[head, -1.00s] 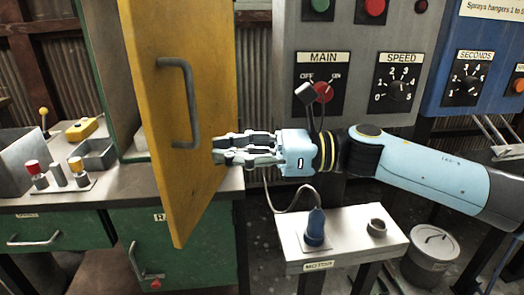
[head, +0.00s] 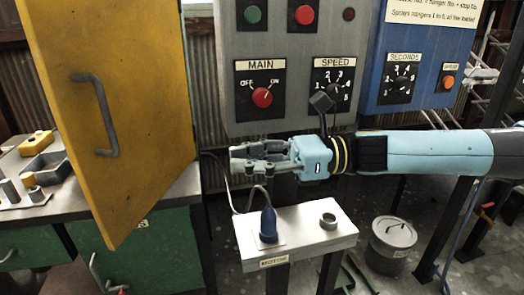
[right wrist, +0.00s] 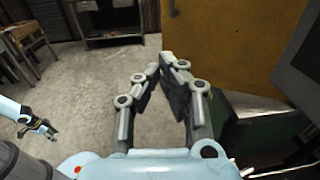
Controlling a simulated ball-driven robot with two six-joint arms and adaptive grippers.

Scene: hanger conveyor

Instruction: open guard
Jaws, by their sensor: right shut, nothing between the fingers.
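The yellow guard door (head: 150,75) stands swung open at the left of the head view, with a grey bar handle (head: 108,120) on its face. My right gripper (head: 232,160) is shut and empty. It points left, beyond the door's right edge, with a gap between them in the picture. In the right wrist view the right gripper's fingertips (right wrist: 167,62) meet beside the yellow door (right wrist: 225,45). My left gripper (right wrist: 45,130) shows small at the left of that view; its jaws are too small to judge.
A grey MAIN and SPEED panel (head: 285,45) stands behind my right arm, with a blue SECONDS panel (head: 420,50) to its right. A small table (head: 335,237) with a blue plug (head: 268,226) is below the gripper. A bucket (head: 392,245) stands on the floor.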

